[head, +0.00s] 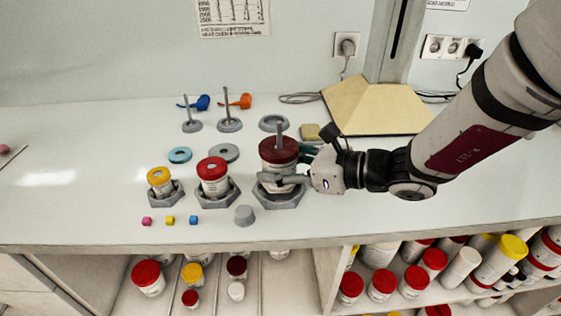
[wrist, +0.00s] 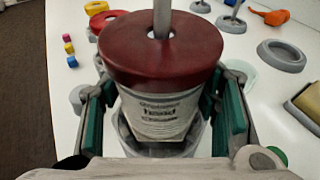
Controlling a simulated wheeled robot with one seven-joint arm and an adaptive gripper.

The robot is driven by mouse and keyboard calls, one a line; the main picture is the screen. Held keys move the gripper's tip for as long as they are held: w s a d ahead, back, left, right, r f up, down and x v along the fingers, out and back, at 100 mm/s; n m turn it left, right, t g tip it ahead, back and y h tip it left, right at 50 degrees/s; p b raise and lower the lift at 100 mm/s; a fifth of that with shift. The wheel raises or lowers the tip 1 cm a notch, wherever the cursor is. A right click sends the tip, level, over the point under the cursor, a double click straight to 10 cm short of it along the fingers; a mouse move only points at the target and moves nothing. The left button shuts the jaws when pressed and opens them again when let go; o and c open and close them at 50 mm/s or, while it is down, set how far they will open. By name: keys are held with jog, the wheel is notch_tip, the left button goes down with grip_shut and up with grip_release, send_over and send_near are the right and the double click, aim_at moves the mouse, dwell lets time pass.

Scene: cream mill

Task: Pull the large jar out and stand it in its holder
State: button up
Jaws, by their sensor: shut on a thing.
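The large jar (head: 279,149) has a dark red lid with a central hole and a white labelled body. A grey rod (head: 280,131) rises from the lid's hole. In the wrist view the jar (wrist: 160,108) is upright between the fingers. My gripper (head: 287,179) comes in from the right and is shut on the jar's body, with a finger on each side (wrist: 165,112). The grey hexagonal holder (head: 279,202) is directly under the jar. The fingers hide part of the jar's base, so I cannot tell whether it is fully seated.
A red-lidded jar (head: 213,170) and a yellow-lidded jar (head: 159,178) stand in hexagonal holders to the left. A grey cup (head: 244,215) is near the front edge. Rods on discs (head: 229,124) stand behind. A tan block (head: 310,132) sits behind my gripper.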

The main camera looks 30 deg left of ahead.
jog(key=shift+f+b, duration=0.8)
jog(key=shift+f, duration=0.25)
dwell(0.6)
jog(key=o, duration=1.4)
jog(key=o, duration=0.5)
jog(key=shift+d, duration=0.1)
jog(key=shift+r+p+v, duration=0.2)
jog(key=shift+p+v, duration=0.4)
jog(key=shift+v, duration=0.75)
jog(key=shift+r+p+v, duration=0.2)
jog(key=shift+p+v, duration=0.45)
jog(key=shift+v, duration=0.75)
jog(key=shift+r+p+v, duration=0.2)
jog(key=shift+p+v, duration=0.4)
jog(key=shift+v, duration=0.75)
